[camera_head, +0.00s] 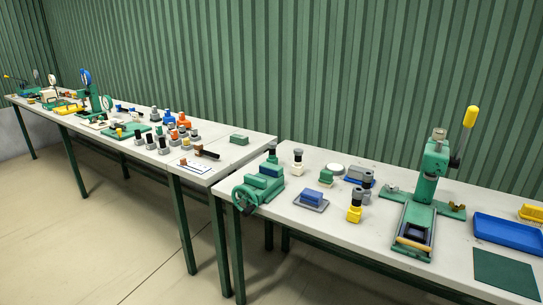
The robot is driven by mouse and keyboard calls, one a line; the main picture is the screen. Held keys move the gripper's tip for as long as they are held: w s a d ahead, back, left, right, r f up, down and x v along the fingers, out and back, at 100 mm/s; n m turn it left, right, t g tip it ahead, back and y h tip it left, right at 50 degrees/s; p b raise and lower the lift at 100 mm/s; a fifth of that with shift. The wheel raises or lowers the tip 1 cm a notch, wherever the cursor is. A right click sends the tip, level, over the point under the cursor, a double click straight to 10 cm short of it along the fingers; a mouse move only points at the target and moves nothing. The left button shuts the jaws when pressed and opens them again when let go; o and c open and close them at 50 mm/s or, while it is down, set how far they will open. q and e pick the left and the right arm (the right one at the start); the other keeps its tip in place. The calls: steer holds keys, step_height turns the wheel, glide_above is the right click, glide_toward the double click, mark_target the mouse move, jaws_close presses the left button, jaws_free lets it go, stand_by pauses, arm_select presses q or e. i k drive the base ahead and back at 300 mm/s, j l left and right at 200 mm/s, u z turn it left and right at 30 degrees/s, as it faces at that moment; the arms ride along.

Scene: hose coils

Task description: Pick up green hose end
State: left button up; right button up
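I cannot make out a green hose or a hose end in the head view. The green things I see are bench tools: a vise-like green device (262,184) on the right table's left end and a green press (430,168) with a yellow-tipped lever. Neither of my grippers is in view.
Two grey-topped tables with green legs stand before a green corrugated wall. The left table (232,152) carries many small fittings and tools. The right table (330,222) holds a blue tray (510,232) and a dark green mat (505,272). The floor (110,240) in front is clear.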

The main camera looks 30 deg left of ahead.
mark_target(273, 158)
steer(key=j+u, duration=0.1)
steer(key=u, duration=0.6)
steer(key=i+j+u, duration=0.5)
steer(key=i+u, duration=0.35)
